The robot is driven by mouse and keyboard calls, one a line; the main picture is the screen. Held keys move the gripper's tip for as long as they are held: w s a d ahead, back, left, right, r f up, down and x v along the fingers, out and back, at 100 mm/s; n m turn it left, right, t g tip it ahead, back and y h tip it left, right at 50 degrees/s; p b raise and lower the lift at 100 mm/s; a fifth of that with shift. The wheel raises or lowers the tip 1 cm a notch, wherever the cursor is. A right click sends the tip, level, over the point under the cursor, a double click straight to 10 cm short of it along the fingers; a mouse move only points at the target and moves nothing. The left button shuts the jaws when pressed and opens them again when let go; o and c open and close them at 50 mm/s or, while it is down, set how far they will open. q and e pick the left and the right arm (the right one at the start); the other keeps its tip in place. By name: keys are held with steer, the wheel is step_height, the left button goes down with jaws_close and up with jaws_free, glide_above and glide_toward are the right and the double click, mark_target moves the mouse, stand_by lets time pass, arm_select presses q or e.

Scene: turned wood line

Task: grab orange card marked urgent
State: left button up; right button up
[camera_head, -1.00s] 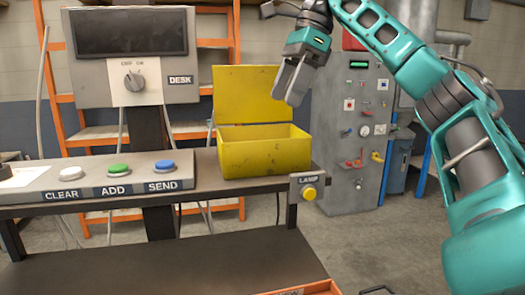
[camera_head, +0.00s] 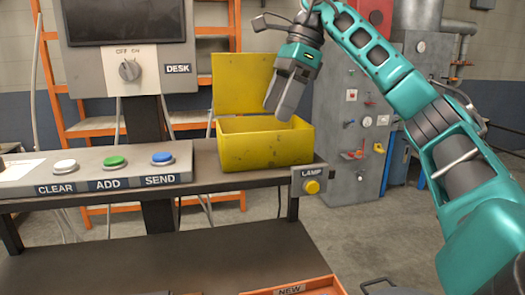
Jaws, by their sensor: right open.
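No orange card shows in the head view. A yellow box (camera_head: 265,150) stands on the bench with its lid (camera_head: 240,85) raised at the back; its inside is mostly hidden behind the front wall. My right gripper (camera_head: 279,110) is open, its two grey fingers pointing down over the box's opening. I see nothing between the fingers, and I cannot tell whether the tips are below the rim. My left gripper is not in view.
The bench carries a panel with CLEAR (camera_head: 64,167), ADD (camera_head: 115,162) and SEND (camera_head: 163,159) buttons. A yellow LAMP button (camera_head: 312,187) is on the bench's front edge. An orange tray (camera_head: 325,284) labelled NEW sits low in front. A DESK switch (camera_head: 130,70) is behind.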

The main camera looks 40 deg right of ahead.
steer(key=b+x, duration=0.3)
steer(key=x, duration=0.4)
steer(key=shift+f+b, duration=0.1)
steer(key=shift+b, duration=0.25)
steer(key=shift+a+f, duration=0.1)
steer(key=shift+f, duration=0.1)
steer(key=shift+w, duration=0.1)
steer(key=c, duration=1.1)
steer(key=shift+r, duration=0.1)
steer(key=shift+r+p, duration=1.95)
steer(key=shift+r, duration=7.9)
